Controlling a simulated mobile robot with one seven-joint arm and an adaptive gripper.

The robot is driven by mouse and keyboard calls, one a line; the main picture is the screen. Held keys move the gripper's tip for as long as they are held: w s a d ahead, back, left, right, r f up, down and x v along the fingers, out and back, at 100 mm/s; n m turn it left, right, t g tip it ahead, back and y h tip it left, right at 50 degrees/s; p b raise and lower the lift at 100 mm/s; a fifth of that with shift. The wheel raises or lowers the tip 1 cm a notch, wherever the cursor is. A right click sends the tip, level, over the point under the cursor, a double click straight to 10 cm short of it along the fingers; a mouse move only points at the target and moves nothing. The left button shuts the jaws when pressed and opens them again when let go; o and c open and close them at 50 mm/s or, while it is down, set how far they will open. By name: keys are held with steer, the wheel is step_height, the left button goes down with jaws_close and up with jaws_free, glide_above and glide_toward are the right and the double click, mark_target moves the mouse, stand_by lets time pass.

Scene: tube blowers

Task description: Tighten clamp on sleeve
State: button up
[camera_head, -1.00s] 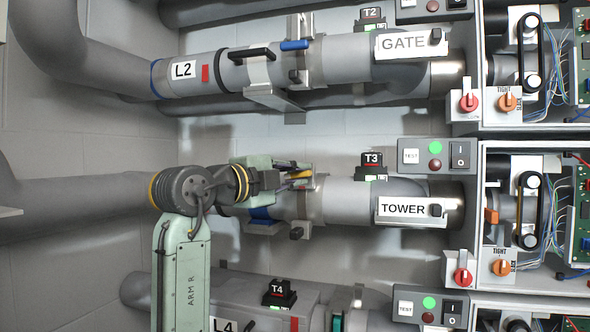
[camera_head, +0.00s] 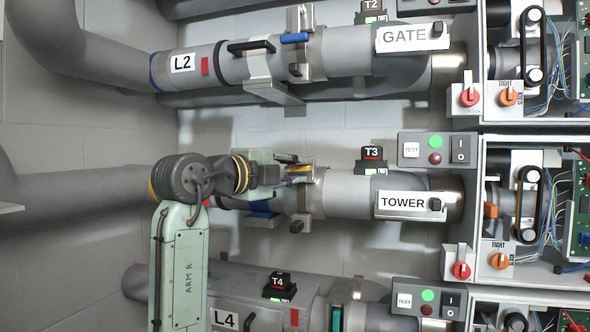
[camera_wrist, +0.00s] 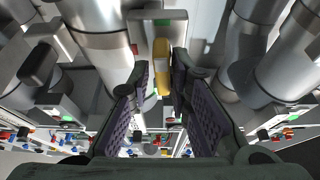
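The clamp (camera_head: 303,202) is a metal band around the grey pipe sleeve (camera_head: 342,193) of the TOWER line, in the middle row. Its yellow lever (camera_head: 300,169) shows at the top of the band in the head view, partly hidden by my fingers. My gripper (camera_head: 304,166) reaches in from the left, over the pipe. In the wrist view, my gripper (camera_wrist: 161,64) is open, with one dark ridged finger on each side of the yellow lever (camera_wrist: 162,75). A narrow gap shows beside the lever.
The GATE pipe (camera_head: 345,62) runs above, with a blue lever (camera_head: 294,38) on its clamp. The T4 pipe (camera_head: 290,300) runs below. Control boxes (camera_head: 438,150) and open electronics cabinets (camera_head: 530,215) stand at the right. Wall space between the pipes is free.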

steer(key=shift+o, duration=1.3)
steer(key=shift+r, duration=0.1)
steer(key=shift+s+a, duration=0.1)
steer(key=v, duration=1.1)
steer(key=shift+s+a, duration=0.2)
steer(key=shift+s, duration=0.15)
